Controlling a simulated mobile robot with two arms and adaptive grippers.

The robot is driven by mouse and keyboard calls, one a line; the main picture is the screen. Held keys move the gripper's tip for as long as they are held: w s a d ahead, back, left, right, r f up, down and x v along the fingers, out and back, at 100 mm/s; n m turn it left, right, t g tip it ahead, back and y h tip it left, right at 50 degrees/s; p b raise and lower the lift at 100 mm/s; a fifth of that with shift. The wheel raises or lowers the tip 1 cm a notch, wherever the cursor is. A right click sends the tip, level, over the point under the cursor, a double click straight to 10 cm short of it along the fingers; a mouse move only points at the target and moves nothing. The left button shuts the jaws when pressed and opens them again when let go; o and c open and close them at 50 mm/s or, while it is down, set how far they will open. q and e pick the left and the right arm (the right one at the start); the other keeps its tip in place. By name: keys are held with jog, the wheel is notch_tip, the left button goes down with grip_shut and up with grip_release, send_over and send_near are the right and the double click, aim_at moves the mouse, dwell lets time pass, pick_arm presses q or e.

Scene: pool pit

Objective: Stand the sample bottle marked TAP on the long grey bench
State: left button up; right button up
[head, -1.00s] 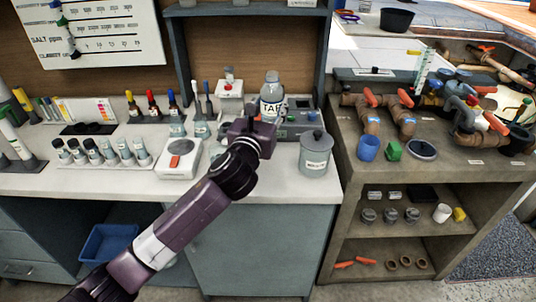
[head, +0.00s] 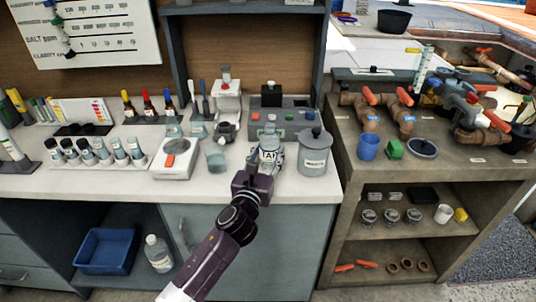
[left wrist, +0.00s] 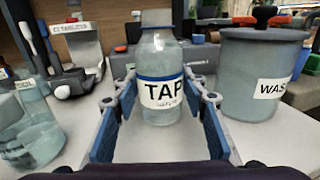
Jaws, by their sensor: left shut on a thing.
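The clear sample bottle marked TAP (head: 269,142) is upright, with a white label and a blue band. It stands out large in the left wrist view (left wrist: 160,62). My left gripper (head: 267,160) is shut on it, with blue-padded fingers (left wrist: 160,112) on either side of the bottle. The bottle is over the front part of the white-topped counter (head: 215,188), between a small flask and the grey lidded WASTE pot (head: 314,156). I cannot tell whether its base touches the counter. My right gripper is not in view.
A grey device with coloured buttons (head: 295,118) is behind. A grey-brown bench with pipes and shelves (head: 440,176) stands at right. The counter's front edge is close.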

pick_arm(q)
jog(key=shift+f, duration=0.1)
jog(key=o, duration=1.2)
jog(key=shift+o, duration=0.2)
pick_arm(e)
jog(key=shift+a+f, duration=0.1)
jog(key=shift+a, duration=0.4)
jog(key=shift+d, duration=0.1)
pick_arm(q)
jog(key=shift+r, duration=0.25)
jog(key=v, duration=1.2)
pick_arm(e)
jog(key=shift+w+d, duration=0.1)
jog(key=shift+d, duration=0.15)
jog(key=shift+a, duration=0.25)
